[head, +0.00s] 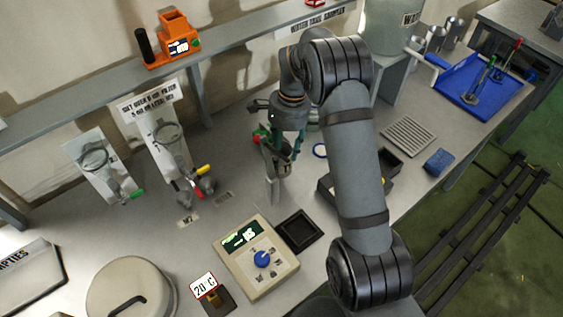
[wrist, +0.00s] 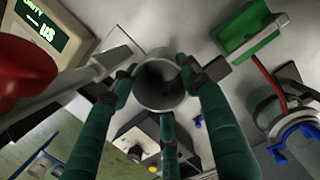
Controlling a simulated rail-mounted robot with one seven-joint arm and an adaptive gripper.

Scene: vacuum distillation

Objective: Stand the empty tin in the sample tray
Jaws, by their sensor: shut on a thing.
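The empty tin (wrist: 160,86) is a grey metal cylinder. In the wrist view its open mouth faces the camera and its inside looks dark and empty. My gripper (wrist: 160,80) has teal fingers closed around the tin's sides. In the head view my gripper (head: 282,158) hangs over the middle of the bench; the tin is hard to make out there. A blue tray (head: 487,86) lies at the far right with a few upright items in it. A small black square tray (head: 299,231) lies beside the beige control box. I cannot tell which tray is the sample tray.
The beige box (head: 257,257) with a blue knob stands in front. Glassware on white panels (head: 165,140) stands to the left with coloured valves. My forearm hides part of the black bins (head: 390,165). A grey vent grille (head: 408,136) and blue block (head: 438,162) lie to the right.

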